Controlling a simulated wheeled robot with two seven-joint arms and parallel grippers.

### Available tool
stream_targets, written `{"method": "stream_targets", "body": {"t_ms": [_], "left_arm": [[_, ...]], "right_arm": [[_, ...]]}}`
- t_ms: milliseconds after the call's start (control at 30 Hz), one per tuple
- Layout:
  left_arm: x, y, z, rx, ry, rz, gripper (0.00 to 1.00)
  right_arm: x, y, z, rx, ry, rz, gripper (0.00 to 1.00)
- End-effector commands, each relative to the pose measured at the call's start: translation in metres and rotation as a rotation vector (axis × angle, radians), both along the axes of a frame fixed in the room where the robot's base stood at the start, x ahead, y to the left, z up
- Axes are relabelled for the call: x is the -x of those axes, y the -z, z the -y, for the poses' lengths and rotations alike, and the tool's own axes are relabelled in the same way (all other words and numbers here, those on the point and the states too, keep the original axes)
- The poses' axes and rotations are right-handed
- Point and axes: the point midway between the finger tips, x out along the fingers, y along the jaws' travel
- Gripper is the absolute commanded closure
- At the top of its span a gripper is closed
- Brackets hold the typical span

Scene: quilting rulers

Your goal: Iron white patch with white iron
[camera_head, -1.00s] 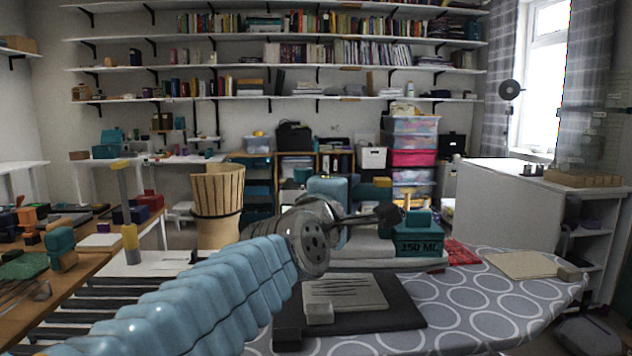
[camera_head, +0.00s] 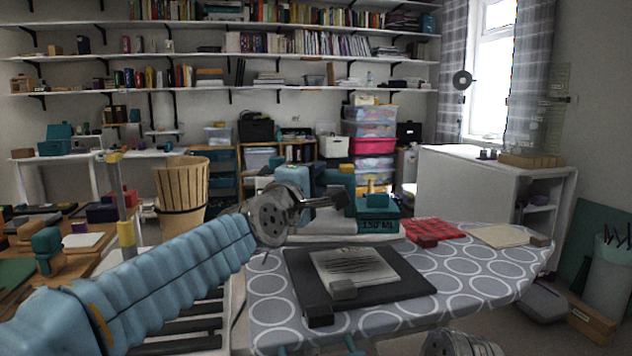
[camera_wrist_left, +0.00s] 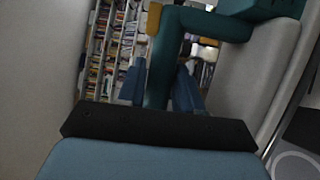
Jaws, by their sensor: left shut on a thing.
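The white iron (camera_head: 335,240) has a pale body, a teal handle and a teal tank (camera_head: 378,225) marked 250 ML. It is at the back of the ironing board, behind the patch. My left gripper (camera_head: 338,197) is shut on its handle; the left wrist view shows the teal handle (camera_wrist_left: 158,70) between the blue fingers, with the pale body (camera_wrist_left: 245,90) to the right. The white patch (camera_head: 365,264), with dark wrinkle-like lines, lies on a dark mat (camera_head: 415,283).
The patterned ironing board (camera_head: 475,275) is clear right of the mat. A red plaid cloth (camera_head: 430,230) and a beige piece (camera_head: 495,235) lie at its far edge. A cluttered wooden table (camera_head: 85,255) and a wooden basket (camera_head: 182,190) stand left. A bin (camera_head: 608,270) stands right.

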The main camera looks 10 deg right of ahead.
Motion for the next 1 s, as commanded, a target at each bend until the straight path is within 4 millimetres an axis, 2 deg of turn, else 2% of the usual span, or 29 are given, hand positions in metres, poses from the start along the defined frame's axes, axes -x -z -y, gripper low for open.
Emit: {"method": "stream_targets", "body": {"t_ms": [167, 767, 800, 1000], "left_arm": [[0.001, -0.005, -0.002, 0.001, -0.001, 0.0, 1.0], [0.001, 0.052, -0.002, 0.001, -0.001, -0.002, 1.0], [0.001, 0.045, -0.002, 0.002, -0.001, -0.001, 1.0], [0.001, 0.045, -0.002, 0.001, -0.001, -0.001, 1.0]], "right_arm": [[0.0, 0.0, 0.0, 0.0, 0.0, 0.0, 0.0], [0.0, 0.049, 0.002, 0.005, 0.008, 0.001, 0.0], [0.0, 0.043, 0.002, 0.006, 0.008, 0.001, 0.0], [0.0, 0.042, 0.002, 0.005, 0.009, 0.002, 0.0]]}}
